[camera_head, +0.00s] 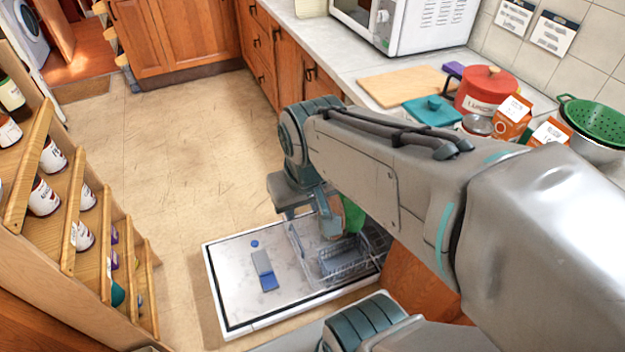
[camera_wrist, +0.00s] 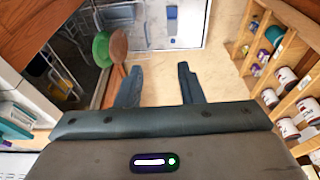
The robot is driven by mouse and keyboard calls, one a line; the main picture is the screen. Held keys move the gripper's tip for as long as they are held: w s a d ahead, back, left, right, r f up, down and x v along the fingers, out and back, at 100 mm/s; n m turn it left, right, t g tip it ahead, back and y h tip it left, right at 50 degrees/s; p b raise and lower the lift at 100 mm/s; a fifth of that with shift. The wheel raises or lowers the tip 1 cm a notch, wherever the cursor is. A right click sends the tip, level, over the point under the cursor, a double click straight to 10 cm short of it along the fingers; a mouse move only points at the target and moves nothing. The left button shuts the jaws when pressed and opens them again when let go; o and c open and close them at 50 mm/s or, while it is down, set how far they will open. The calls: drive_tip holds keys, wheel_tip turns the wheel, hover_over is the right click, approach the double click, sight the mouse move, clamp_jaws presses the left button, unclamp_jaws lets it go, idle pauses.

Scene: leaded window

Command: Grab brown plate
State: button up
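The brown plate (camera_wrist: 119,46) stands on edge beside a green plate (camera_wrist: 101,49) in the dishwasher rack, up and left of my fingers in the wrist view. In the head view a small part of the brown plate (camera_head: 331,226) shows behind my gripper, with the green plate (camera_head: 353,215) to its right. My gripper (camera_wrist: 159,76) is open, with a wide empty gap between its two fingers. In the head view my gripper (camera_head: 300,200) hangs above the open dishwasher and partly hides the rack. The left finger appears near the brown plate, but I see no grip on it.
The dishwasher door (camera_head: 225,275) lies open, with a blue-grey item (camera_head: 264,270) on it. A wooden shelf (camera_head: 75,205) with cans stands at left. The counter at right holds a red pot (camera_head: 486,90) and a microwave (camera_head: 420,22). The floor between is clear.

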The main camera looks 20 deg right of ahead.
drive_tip(key=shift+o, duration=0.3)
drive_tip(key=t+b, duration=0.2)
drive_tip(key=b, duration=2.9)
hover_over(339, 201)
drive_tip(key=s, duration=0.5)
wheel_tip(339, 201, down, 48)
drive_tip(key=shift+m, duration=0.5)
drive_tip(key=b+x, duration=0.2)
drive_tip(key=x, duration=0.6)
drive_tip(key=shift+s+d+f, duration=0.1)
drive_tip(key=shift+d+f, duration=0.05)
drive_tip(key=shift+f, duration=0.05)
drive_tip(key=b+x, duration=0.1)
drive_tip(key=x, duration=0.1)
drive_tip(key=b+x, duration=0.2)
drive_tip(key=x, duration=0.1)
drive_tip(key=shift+w+f, duration=0.1)
drive_tip(key=shift+w, duration=0.45)
clamp_jaws()
